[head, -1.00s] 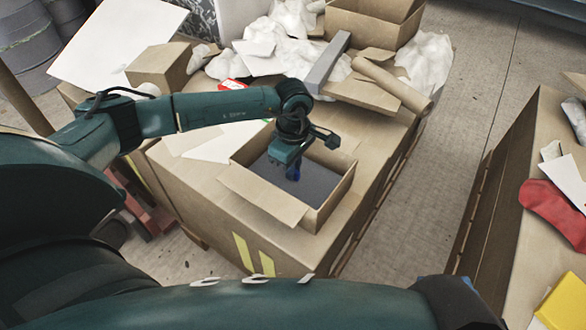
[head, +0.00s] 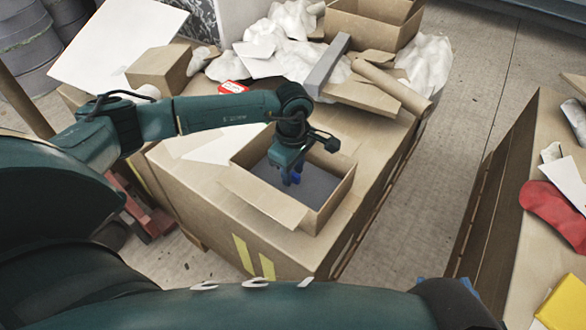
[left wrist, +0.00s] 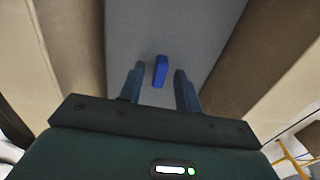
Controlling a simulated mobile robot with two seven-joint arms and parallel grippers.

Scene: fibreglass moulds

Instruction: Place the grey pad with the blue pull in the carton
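The open carton (head: 264,200) stands on a large cardboard box with its near flap folded out. The grey pad (head: 318,184) lies inside the carton, between its walls. Its blue pull (head: 296,179) stands up from it and is partly hidden by my left gripper (head: 287,178). In the left wrist view the grey pad (left wrist: 205,35) spans the space between brown walls. There the blue pull (left wrist: 160,71) shows between and just beyond the fingertips of my left gripper (left wrist: 159,80), with gaps on both sides. The left gripper is open and empty. My right gripper is not in view.
White crumpled wrapping (head: 292,30), a grey bar (head: 328,65), a cardboard tube (head: 392,86) and another open box (head: 375,22) lie behind the carton. A red item (head: 233,87) lies behind my left arm. Bare floor (head: 440,150) separates this box from the right-hand one.

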